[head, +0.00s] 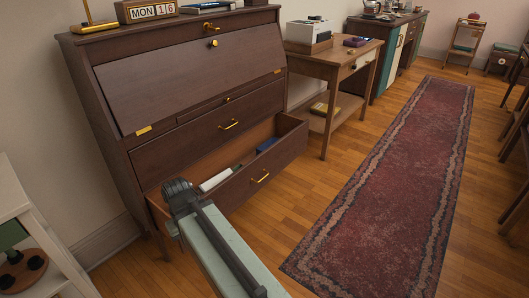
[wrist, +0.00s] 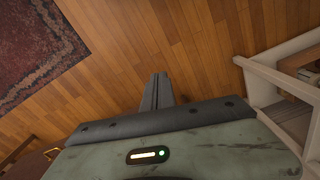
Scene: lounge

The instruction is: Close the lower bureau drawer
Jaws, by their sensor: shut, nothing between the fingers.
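The dark brown bureau (head: 185,75) stands against the wall in the head view. Its lower drawer (head: 262,179) is pulled out, with a gold handle on the front. A white item (head: 215,179) and a blue item (head: 267,144) lie inside. My arm crosses in front of the drawer's left end and hides part of it. My gripper (wrist: 157,92) shows in the wrist view with its fingers together and empty, over bare wood floor. In the head view I cannot make out the fingertips. A brown edge with a gold handle (wrist: 51,153) shows at the wrist view's lower left.
A white shelf unit (head: 30,225) stands at the left; a pale frame also shows at right in the wrist view (wrist: 262,85). A side table (head: 333,70) stands right of the bureau. A red rug (head: 390,185) lies along the floor, with bare floor between it and the bureau.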

